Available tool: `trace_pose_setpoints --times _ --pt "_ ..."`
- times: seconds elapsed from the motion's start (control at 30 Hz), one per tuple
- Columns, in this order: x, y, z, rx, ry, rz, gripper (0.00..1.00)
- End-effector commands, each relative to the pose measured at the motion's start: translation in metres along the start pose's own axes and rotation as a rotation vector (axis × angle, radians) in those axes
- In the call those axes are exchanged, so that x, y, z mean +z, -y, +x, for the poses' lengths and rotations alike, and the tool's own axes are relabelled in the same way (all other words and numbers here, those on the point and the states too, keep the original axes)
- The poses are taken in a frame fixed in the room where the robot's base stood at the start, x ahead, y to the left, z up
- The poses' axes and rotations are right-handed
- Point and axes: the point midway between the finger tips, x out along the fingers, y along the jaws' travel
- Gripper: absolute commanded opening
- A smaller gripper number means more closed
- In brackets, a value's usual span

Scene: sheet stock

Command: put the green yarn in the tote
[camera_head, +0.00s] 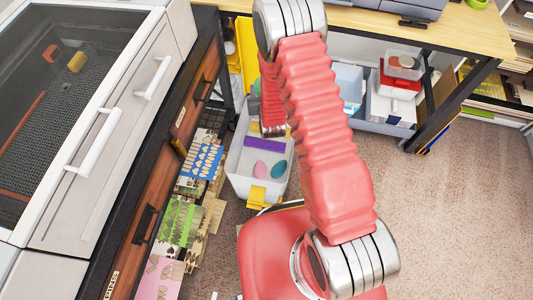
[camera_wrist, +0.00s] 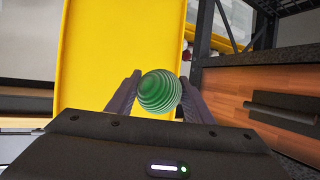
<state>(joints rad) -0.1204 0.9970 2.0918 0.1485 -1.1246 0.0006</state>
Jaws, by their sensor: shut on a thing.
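The green yarn (camera_wrist: 160,92) is a round striped ball. In the wrist view it sits between the two fingers of my gripper (camera_wrist: 158,95), which is shut on it. The tote (camera_head: 242,184) is a white open bin on the floor below my arm in the head view. In it show a pink oval thing (camera_head: 260,169), a teal oval thing (camera_head: 278,169) and a purple block (camera_head: 264,145). My arm hides part of the tote's far side.
A yellow panel (camera_wrist: 115,50) stands beyond my gripper in the wrist view. A wooden-fronted cabinet (camera_head: 165,160) with flat patterned sheets beside it is left of the tote. Bins stand under the desk (camera_head: 450,28) at the back. The carpet at right is clear.

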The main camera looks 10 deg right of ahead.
Motion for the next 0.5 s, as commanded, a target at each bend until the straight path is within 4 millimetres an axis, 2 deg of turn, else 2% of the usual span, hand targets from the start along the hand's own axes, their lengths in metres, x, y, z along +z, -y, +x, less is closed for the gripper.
trace_pose_setpoints --times 0.5 --pt "0.084 0.003 0.043 0.047 0.002 0.014 0.25"
